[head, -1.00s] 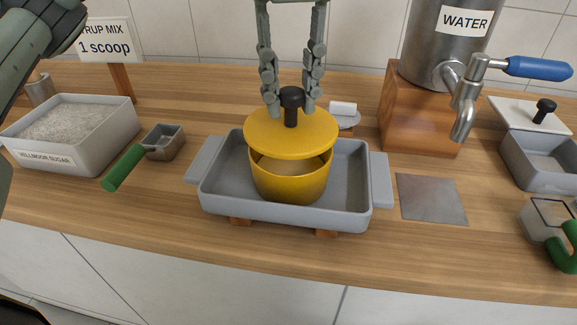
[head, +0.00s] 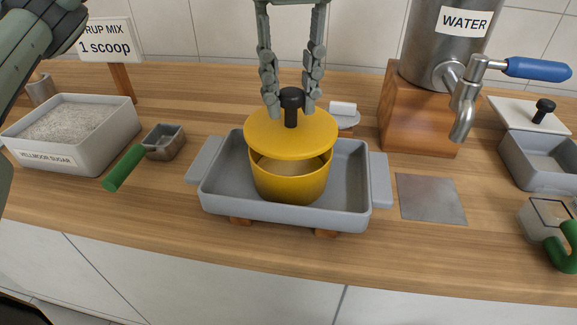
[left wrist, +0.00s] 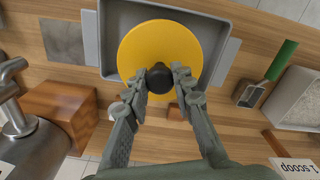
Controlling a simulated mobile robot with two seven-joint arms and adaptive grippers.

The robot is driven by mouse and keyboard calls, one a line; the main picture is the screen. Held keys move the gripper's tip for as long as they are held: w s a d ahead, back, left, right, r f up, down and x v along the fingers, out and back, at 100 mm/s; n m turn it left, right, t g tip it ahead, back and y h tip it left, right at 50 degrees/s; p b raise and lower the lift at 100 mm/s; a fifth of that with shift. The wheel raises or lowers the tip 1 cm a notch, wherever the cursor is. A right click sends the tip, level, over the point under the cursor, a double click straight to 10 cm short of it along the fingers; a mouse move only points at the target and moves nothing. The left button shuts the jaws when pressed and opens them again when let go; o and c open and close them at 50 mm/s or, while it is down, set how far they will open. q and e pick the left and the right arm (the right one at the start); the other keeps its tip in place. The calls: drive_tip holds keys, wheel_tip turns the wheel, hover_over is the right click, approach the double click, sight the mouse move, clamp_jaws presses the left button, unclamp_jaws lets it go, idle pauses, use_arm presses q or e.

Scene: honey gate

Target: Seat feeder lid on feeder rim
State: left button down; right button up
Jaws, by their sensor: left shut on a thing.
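The yellow feeder lid (head: 291,138) has a black knob (head: 291,108) on top. It sits just above the yellow feeder (head: 290,180), with a dark gap showing at the front between the lid and the feeder rim (head: 313,163). The lid looks nearly level; whether its back edge touches the rim is hidden. The feeder stands upright in a grey tray (head: 352,190). My left gripper (head: 290,103) comes from above with its fingers shut on the knob. In the left wrist view the fingers (left wrist: 160,80) hold the knob, and the lid (left wrist: 140,48) hides most of the feeder.
A sugar bin (head: 100,130) and a green-handled scoop (head: 165,142) are at left. A water urn (head: 440,40) with a blue-handled tap (head: 465,105) stands at back right on a wooden block (head: 412,115). A grey plate (head: 430,198) lies right of the tray.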

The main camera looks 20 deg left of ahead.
use_arm(q)
drive_tip(key=shift+f+b, duration=0.35)
drive_tip(key=shift+f, duration=0.1)
idle(0.4)
drive_tip(key=shift+f+b, duration=0.75)
drive_tip(key=shift+f, duration=0.35)
idle(1.4)
idle(0.3)
idle(0.4)
drive_tip(key=c, duration=1.4)
unclamp_jaws()
drive_tip(key=shift+c, duration=0.2)
drive_tip(key=shift+r, duration=0.2)
drive_tip(key=shift+r+p, duration=1.6)
drive_tip(key=shift+p, duration=0.15)
